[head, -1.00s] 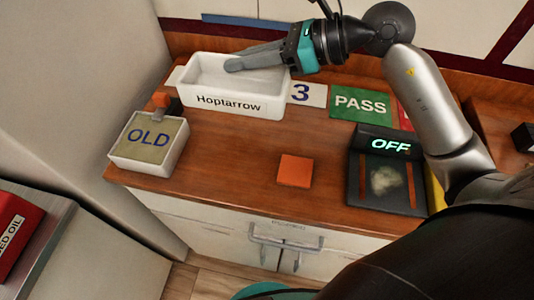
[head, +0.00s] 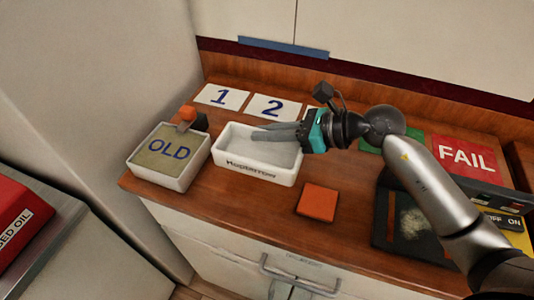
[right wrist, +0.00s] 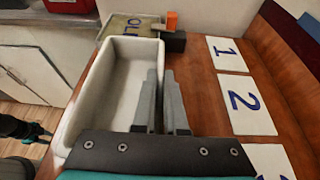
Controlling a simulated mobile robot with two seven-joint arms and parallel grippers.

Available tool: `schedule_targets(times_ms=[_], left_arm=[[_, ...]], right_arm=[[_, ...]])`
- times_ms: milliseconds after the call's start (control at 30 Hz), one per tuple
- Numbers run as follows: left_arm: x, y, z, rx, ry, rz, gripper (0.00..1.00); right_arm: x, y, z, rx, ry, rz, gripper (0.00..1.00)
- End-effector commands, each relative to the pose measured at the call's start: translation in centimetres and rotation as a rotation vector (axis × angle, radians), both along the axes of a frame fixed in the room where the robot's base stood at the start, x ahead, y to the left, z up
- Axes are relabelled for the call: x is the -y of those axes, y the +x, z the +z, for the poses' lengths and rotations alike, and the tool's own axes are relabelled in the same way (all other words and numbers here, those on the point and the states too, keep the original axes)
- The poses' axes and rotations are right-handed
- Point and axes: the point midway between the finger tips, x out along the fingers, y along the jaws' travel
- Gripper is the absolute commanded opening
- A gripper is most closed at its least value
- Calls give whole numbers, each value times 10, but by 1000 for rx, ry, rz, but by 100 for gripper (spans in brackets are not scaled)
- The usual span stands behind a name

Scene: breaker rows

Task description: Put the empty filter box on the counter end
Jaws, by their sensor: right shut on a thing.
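The filter box (head: 245,172) is a white open tray labelled "Hoptarrow" with nothing in it. It is right of the white OLD box (head: 154,172), at the left part of the wooden counter (head: 270,213). My right gripper (head: 262,133) is shut on the filter box's back wall. In the right wrist view the fingers (right wrist: 160,95) straddle the wall of the filter box (right wrist: 82,100). I cannot tell whether the box touches the counter or hangs just above it.
Cards 1 (head: 220,97) and 2 (head: 272,107) lie behind the box. An orange square (head: 317,202) lies to its right. A dark device (head: 400,222) and a FAIL card (head: 464,156) are further right, partly behind my arm. An orange-topped dark object (head: 187,117) stands behind OLD.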

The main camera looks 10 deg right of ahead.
Motion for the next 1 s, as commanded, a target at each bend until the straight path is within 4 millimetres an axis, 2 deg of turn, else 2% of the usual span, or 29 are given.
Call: schedule_targets(times_ms=[167, 400, 600, 867, 900, 1000], left_arm=[[0, 1, -5, 1, 0, 1, 40], [-5, 6, -15, 12, 5, 4, 40], [-16, 17, -13, 31, 19, 5, 40], [-18, 20, -17, 34, 21, 5, 40], [-18, 20, -17, 35, 20, 6, 40], [-17, 20, -16, 34, 20, 6, 40]], right_arm=[[0, 1, -15, 0, 3, -2, 0], [0, 1, -49, 0, 3, -2, 0], [0, 1, -53, 4, 1, 0, 0], [0, 0, -56, 2, 1, -1, 0], [0, 0, -57, 1, 0, 0, 11], [0, 0, -56, 1, 0, 0, 22]])
